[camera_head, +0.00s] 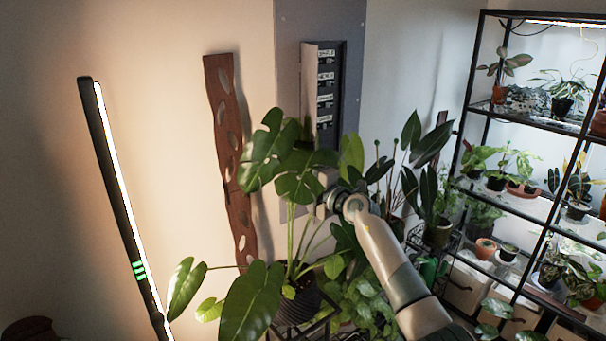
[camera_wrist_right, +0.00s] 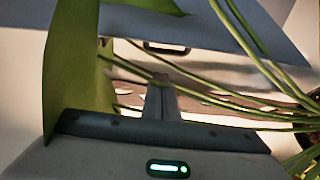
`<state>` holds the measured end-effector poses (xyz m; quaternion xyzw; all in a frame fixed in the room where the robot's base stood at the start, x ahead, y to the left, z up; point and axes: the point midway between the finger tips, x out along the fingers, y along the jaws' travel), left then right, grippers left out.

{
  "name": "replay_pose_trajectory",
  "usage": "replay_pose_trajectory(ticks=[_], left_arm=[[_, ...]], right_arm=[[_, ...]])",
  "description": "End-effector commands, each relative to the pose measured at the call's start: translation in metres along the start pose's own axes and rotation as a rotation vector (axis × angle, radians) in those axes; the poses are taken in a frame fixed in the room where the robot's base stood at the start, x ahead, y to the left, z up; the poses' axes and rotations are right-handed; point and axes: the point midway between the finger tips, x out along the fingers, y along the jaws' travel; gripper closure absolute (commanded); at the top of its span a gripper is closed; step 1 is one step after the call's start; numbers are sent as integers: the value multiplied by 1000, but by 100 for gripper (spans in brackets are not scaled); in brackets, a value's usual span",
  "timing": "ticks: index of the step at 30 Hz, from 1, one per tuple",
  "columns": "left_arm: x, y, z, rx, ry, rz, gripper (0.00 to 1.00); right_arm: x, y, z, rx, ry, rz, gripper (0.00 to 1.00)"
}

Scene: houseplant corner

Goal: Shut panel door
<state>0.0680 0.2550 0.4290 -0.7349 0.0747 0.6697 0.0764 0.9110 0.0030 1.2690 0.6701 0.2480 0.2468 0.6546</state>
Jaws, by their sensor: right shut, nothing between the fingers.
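The electrical panel (camera_head: 350,85) is set in a grey-blue board on the back wall, with several breakers showing inside. Its pale door (camera_head: 309,90) stands open, swung out on the left side of the opening. My right gripper (camera_head: 322,190) is below the panel, among the leaves of a large potted plant, and apart from the door's visible part. Leaves partly hide its fingers in the head view. In the right wrist view its fingers (camera_wrist_right: 160,90) are together and empty. My left gripper is out of view.
The big-leaved plant (camera_head: 256,300) stands in front of the panel; its leaf (camera_wrist_right: 70,70) and stems crowd the right wrist view. A wavy brown wooden strip (camera_head: 231,150) and a lit lamp bar (camera_head: 122,200) are left. A black plant shelf (camera_head: 500,108) stands right.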

Motion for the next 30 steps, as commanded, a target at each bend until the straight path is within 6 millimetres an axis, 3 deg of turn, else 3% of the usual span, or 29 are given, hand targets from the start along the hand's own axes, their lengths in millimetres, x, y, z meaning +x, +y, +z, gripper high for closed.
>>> replay_pose_trajectory(ticks=[7, 23, 30], left_arm=[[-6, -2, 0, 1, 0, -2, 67], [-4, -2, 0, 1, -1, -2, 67], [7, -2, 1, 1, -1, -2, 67]], right_arm=[[-9, 1, 24, 0, -1, 0, 100], [-12, 0, 28, -1, 0, 0, 100], [-24, -2, 42, -2, 16, 0, 100]])
